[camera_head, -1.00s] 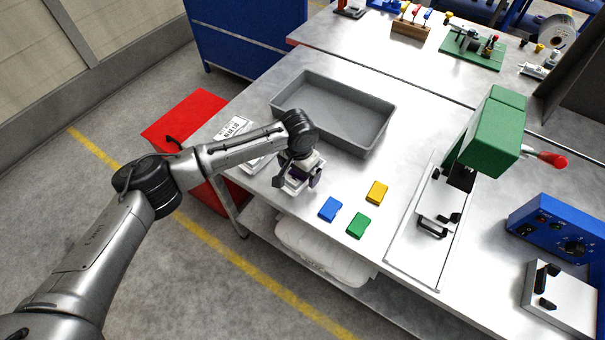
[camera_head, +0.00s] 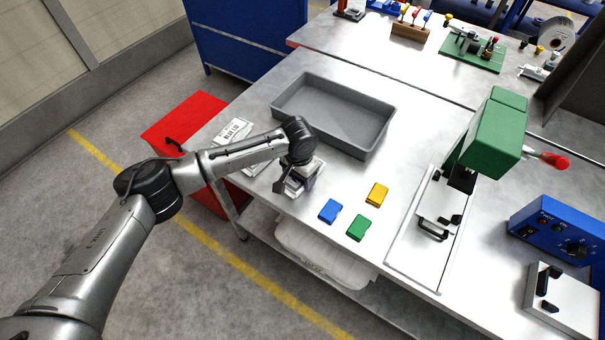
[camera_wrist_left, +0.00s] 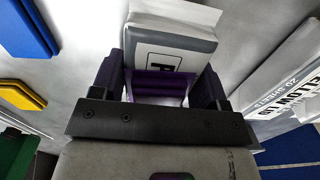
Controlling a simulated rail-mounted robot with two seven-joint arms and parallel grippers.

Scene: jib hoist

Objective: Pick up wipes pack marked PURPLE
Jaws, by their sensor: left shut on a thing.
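A grey and white pack (camera_wrist_left: 172,42) with a purple area and a partly hidden black-lettered label sits between the fingers of my left gripper (camera_wrist_left: 160,88) in the left wrist view. The gripper is shut on it. In the head view my left gripper (camera_head: 296,186) is low over the front left of the table, and the pack (camera_head: 316,168) shows only in part beneath and beside it. I cannot read its whole label. My right gripper is not in view.
Another white pack (camera_head: 234,131) lies to the left; its label in the left wrist view (camera_wrist_left: 290,82) reads in part "ELLOW". A grey tray (camera_head: 285,105) is behind. Blue (camera_head: 330,210), green (camera_head: 361,228) and yellow (camera_head: 377,194) blocks lie to the right. A green press (camera_head: 490,135) stands farther right.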

